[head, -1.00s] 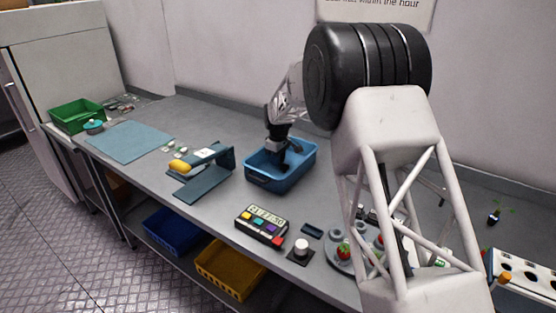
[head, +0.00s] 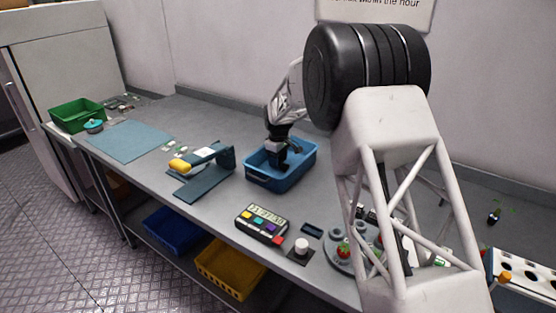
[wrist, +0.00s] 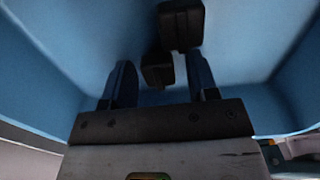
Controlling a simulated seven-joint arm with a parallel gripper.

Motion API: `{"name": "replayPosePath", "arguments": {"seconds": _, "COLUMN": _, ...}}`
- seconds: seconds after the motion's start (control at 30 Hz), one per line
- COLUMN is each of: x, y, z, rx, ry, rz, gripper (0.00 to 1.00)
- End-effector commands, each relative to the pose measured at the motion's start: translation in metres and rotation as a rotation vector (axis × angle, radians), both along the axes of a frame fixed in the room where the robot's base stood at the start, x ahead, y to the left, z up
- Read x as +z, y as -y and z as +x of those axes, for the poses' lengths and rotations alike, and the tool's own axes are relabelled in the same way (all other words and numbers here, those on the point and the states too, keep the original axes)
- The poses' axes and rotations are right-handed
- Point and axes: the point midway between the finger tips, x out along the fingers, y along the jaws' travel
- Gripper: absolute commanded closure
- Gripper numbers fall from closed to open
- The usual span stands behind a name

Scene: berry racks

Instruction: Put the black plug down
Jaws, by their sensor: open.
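The black plug (wrist: 182,27) shows in the wrist view as two dark blocks, inside the blue bin (wrist: 258,40). The nearer block (wrist: 156,70) lies between my two fingers, with gaps at both sides. My gripper (wrist: 160,80) is open and points down into the bin. In the head view my gripper (head: 279,157) reaches into the blue bin (head: 272,187) on the table. There I cannot clearly separate the dark plug from the dark fingers. Whether the plug rests fully on the bin floor is hard to tell.
A teal stand with a yellow-ended device (head: 182,166) is left of the bin. A keypad with a display (head: 262,223) and a white knob (head: 301,243) are in front. A blue mat (head: 128,140) and green bin (head: 78,113) are far left. Bin walls surround my fingers.

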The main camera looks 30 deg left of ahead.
Motion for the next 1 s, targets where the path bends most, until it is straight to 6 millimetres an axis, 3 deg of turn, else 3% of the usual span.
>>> {"name": "replayPosePath", "arguments": {"seconds": 0.27, "x": 0.016, "y": 0.000, "z": 0.000, "rx": 0.000, "ry": 0.001, "rz": 0.001, "gripper": 0.46}}
{"name": "replayPosePath", "arguments": {"seconds": 0.8, "x": 0.097, "y": 0.000, "z": 0.000, "rx": 0.000, "ry": 0.001, "rz": 0.001, "gripper": 0.46}}
{"name": "replayPosePath", "arguments": {"seconds": 1.0, "x": 0.116, "y": 0.000, "z": 0.000, "rx": 0.000, "ry": 0.001, "rz": 0.001, "gripper": 0.46}}
